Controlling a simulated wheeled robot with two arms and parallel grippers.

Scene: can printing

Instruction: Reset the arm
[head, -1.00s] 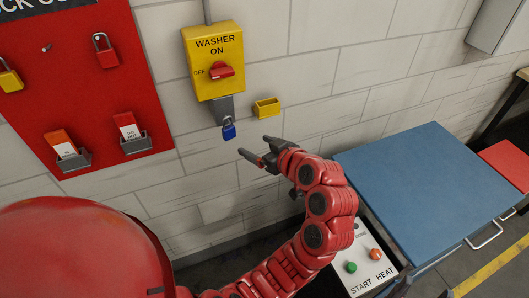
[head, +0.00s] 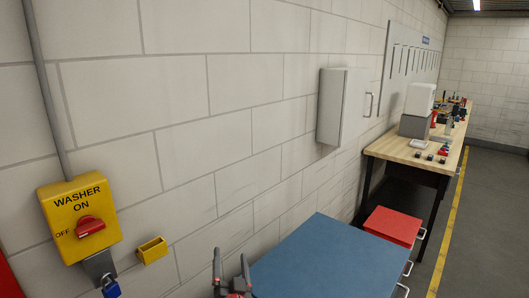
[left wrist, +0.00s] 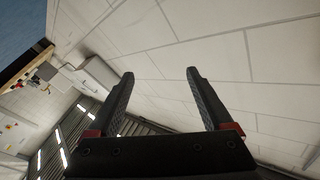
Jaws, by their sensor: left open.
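My left gripper (head: 232,272) shows at the bottom edge of the head view, fingers pointing up, open and empty. It is just left of the blue-topped cabinet and in front of the wall. In the left wrist view its two dark fingers (left wrist: 160,90) stand wide apart with nothing between them. Most of my left arm is out of the head view. My right gripper is not in view.
A yellow washer switch box (head: 80,222) with a red knob is on the wall, a blue padlock (head: 111,288) below it. A small yellow holder (head: 152,250) is beside it. A blue-topped cabinet (head: 325,262), a red-topped unit (head: 394,226) and a workbench (head: 400,153) line the wall.

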